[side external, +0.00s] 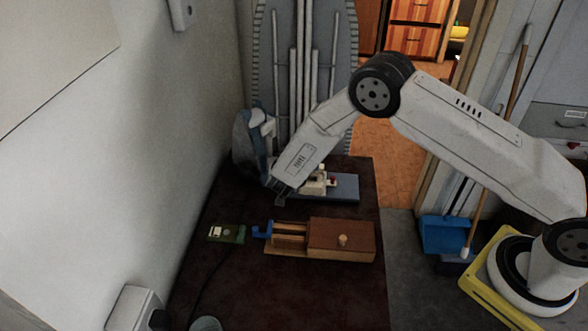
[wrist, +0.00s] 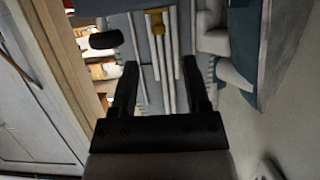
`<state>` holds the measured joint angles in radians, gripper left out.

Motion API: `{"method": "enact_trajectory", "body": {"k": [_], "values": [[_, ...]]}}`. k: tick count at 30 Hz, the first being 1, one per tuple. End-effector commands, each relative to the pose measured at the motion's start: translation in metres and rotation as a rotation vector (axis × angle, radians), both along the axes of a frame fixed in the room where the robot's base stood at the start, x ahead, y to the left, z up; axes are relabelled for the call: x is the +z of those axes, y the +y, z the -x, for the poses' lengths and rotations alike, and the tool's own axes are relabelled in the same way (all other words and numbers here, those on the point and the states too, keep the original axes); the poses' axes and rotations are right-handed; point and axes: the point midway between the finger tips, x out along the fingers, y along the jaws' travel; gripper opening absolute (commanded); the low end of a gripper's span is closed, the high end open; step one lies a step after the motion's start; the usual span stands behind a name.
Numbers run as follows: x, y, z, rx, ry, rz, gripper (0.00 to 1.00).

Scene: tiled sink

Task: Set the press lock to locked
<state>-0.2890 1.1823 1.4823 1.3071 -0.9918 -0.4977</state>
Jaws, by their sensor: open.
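A small device with white parts and a red knob (side external: 332,181) stands on a blue-grey base plate (side external: 346,190) at the back of the dark table. A brown wooden block (side external: 360,238) with a round pale knob lies in front of it, with slats and a blue hooked end (side external: 262,231) at its left. I cannot tell for sure which is the press lock or its state. My gripper (side external: 280,196) hangs left of the blue-grey plate and partly hides the device. In the wrist view my gripper (wrist: 159,82) is open, its two dark fingers apart with nothing between them.
A small green board (side external: 227,233) lies left of the wooden block. A grey and blue bundle (side external: 250,145) stands by the wall behind my gripper. A pale wall (side external: 130,150) bounds the left. The table's front area (side external: 290,295) is mostly clear.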

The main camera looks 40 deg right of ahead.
Motion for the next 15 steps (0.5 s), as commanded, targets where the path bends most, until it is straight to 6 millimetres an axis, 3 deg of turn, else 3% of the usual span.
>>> {"method": "enact_trajectory", "body": {"k": [15], "values": [[-0.007,-0.010,-0.009,-0.008,0.000,0.005,0.61]]}}
